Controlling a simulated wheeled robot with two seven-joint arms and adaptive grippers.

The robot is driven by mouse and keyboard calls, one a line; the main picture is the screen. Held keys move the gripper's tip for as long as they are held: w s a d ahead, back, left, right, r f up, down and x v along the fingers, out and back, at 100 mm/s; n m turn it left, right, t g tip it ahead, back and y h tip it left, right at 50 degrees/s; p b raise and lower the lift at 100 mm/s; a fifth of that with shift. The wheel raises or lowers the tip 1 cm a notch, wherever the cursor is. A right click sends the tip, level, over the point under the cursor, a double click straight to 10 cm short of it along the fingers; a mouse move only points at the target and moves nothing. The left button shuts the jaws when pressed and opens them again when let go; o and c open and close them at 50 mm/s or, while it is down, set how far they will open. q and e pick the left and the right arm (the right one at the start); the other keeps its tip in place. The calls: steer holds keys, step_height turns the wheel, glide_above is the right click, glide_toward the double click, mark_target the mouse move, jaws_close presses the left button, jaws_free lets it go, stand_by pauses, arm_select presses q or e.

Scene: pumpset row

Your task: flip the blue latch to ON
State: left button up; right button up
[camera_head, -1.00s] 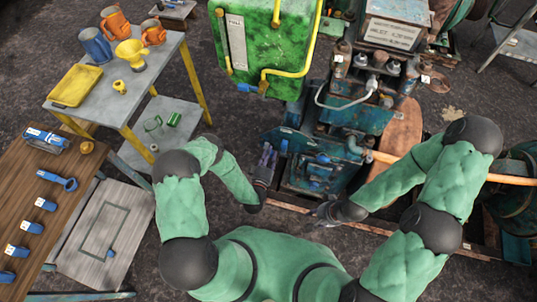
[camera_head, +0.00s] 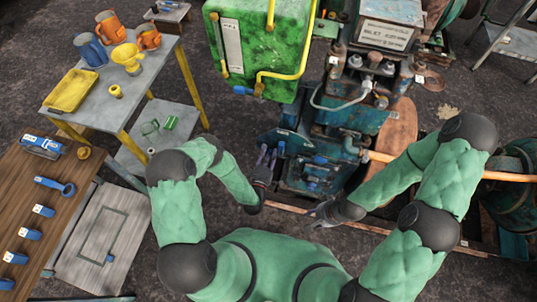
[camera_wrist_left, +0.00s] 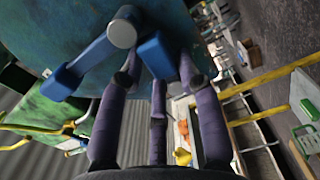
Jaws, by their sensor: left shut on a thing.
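The blue latch (camera_wrist_left: 157,56) shows in the left wrist view as a blue block between my fingertips. A blue bar (camera_wrist_left: 72,74) with a round grey cap lies just left of it; I cannot tell whether the two are one piece. My left gripper (camera_head: 268,153) is at the left side of the blue pump set, its purple fingers shut on the latch. The fingers also show in the left wrist view (camera_wrist_left: 158,82). Their contact is partly hidden. In the head view the latch is too small to make out. My right gripper (camera_head: 318,212) is low in front of the pump; its opening is unclear.
The green tank (camera_head: 245,35) with yellow pipes and a blue handle (camera_head: 258,90) stands behind my left gripper. The pump set (camera_head: 320,170) fills the middle. At the left are a grey table (camera_head: 150,75) with jugs and a wooden bench (camera_head: 75,215) with blue parts.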

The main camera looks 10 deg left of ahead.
arm_select(q)
steer(key=shift+r+n, duration=0.25)
steer(key=shift+n, duration=0.35)
steer(key=o, duration=1.2)
steer(key=shift+c, duration=0.2)
steer(key=shift+s, duration=0.1)
steer(key=s, duration=1.1)
steer(key=shift+s+a, duration=0.25)
steer(key=shift+s, duration=0.15)
